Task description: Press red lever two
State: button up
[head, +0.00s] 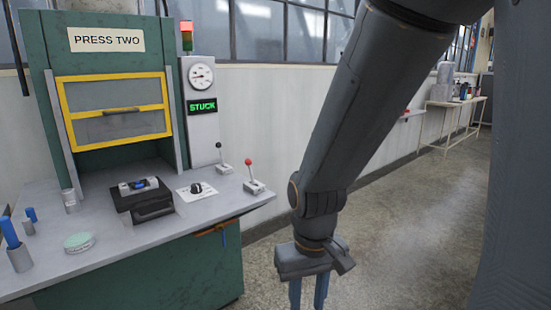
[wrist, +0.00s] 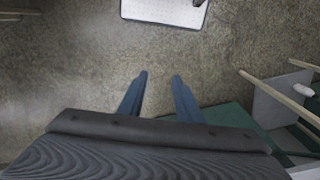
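The red-knobbed lever (head: 250,175) stands on a small pale base at the right end of the bench of the press marked "PRESS TWO". It leans slightly and its red ball is on top. A black-knobbed lever (head: 222,160) stands just left of it. My gripper (head: 308,299) hangs pointing down, to the right of the bench and apart from the lever. In the wrist view my gripper (wrist: 159,76) has its two blue fingers apart with nothing between them. The red lever cannot be made out in the wrist view.
The green press (head: 115,60) has a yellow-framed guard (head: 115,110), raised above a dark fixture (head: 145,200). A display (head: 202,107) reads "STUCK" below a gauge, with a red lamp (head: 186,28) above. A side table (head: 450,105) stands far right. The concrete floor (head: 400,230) is open.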

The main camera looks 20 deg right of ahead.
aim_at(249, 162)
jog(key=z, duration=0.35)
jog(key=i, duration=1.05)
jog(key=u, duration=0.5)
